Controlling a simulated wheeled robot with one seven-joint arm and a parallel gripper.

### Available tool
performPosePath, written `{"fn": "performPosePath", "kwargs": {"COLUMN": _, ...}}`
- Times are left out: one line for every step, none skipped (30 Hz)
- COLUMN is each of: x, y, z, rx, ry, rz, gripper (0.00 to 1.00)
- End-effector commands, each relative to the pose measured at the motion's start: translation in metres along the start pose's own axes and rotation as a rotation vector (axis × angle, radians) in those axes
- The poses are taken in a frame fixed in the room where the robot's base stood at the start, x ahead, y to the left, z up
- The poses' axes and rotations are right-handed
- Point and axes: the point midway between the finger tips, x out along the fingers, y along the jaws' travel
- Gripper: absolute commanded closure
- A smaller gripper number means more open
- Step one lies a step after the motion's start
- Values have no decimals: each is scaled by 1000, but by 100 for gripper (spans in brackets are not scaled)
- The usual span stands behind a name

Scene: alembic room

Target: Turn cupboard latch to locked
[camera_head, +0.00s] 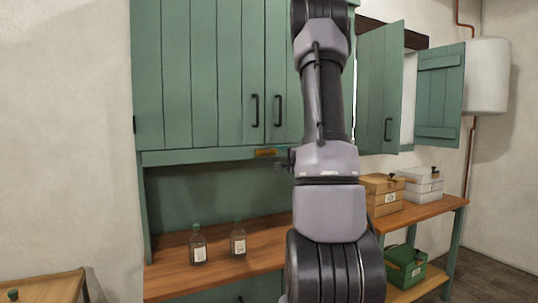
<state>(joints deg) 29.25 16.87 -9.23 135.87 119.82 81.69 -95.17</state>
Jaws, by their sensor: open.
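The green cupboard (200,75) hangs on the wall with both plank doors shut and two dark handles. A small brass-coloured piece (266,152), seemingly the latch, sits on the rail under the doors, just left of my arm. A bit of teal shows at its right end; its exact turn is too small to tell. My gripper (281,165) shows as small dark parts poking out left of my arm, just below and right of the brass piece. It is open with nothing seen in it. I cannot tell whether it touches the piece. My arm hides the rest.
Two bottles (198,245) (238,239) stand on the wooden counter (170,279) below. A green box (406,268) sits lower. A small table (48,288) stands at lower left.

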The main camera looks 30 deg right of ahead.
Motion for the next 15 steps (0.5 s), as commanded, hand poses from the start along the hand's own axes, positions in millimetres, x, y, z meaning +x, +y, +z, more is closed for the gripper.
{"fn": "performPosePath", "kwargs": {"x": 9, "y": 0, "z": 1, "rx": -1, "ry": -4, "rz": -1, "gripper": 35}}
{"fn": "performPosePath", "kwargs": {"x": 14, "y": 0, "z": 1, "rx": -1, "ry": -4, "rz": 1, "gripper": 35}}
{"fn": "performPosePath", "kwargs": {"x": 22, "y": 0, "z": 1, "rx": -1, "ry": -4, "rz": 0, "gripper": 35}}
{"fn": "performPosePath", "kwargs": {"x": 28, "y": 0, "z": 2, "rx": -1, "ry": -5, "rz": 0, "gripper": 35}}
{"fn": "performPosePath", "kwargs": {"x": 34, "y": 0, "z": 2, "rx": -2, "ry": -6, "rz": 0, "gripper": 35}}
{"fn": "performPosePath", "kwargs": {"x": 42, "y": 0, "z": 2, "rx": 0, "ry": -5, "rz": 0, "gripper": 35}}
{"fn": "performPosePath", "kwargs": {"x": 48, "y": 0, "z": 2, "rx": -1, "ry": -6, "rz": 1, "gripper": 35}}
{"fn": "performPosePath", "kwargs": {"x": 54, "y": 0, "z": 2, "rx": -1, "ry": -5, "rz": 1, "gripper": 35}}
{"fn": "performPosePath", "kwargs": {"x": 61, "y": 0, "z": 2, "rx": 0, "ry": -5, "rz": 0, "gripper": 35}}
{"fn": "performPosePath", "kwargs": {"x": 66, "y": 0, "z": 3, "rx": 0, "ry": -6, "rz": 1, "gripper": 35}}
{"fn": "performPosePath", "kwargs": {"x": 70, "y": 0, "z": 3, "rx": 0, "ry": -6, "rz": 1, "gripper": 35}}
{"fn": "performPosePath", "kwargs": {"x": 76, "y": 0, "z": 2, "rx": -1, "ry": -5, "rz": 0, "gripper": 35}}
{"fn": "performPosePath", "kwargs": {"x": 79, "y": 0, "z": 2, "rx": -1, "ry": -5, "rz": 1, "gripper": 35}}
{"fn": "performPosePath", "kwargs": {"x": 83, "y": 0, "z": 2, "rx": -1, "ry": -5, "rz": 1, "gripper": 35}}
{"fn": "performPosePath", "kwargs": {"x": 87, "y": 0, "z": 3, "rx": -1, "ry": -6, "rz": 1, "gripper": 35}}
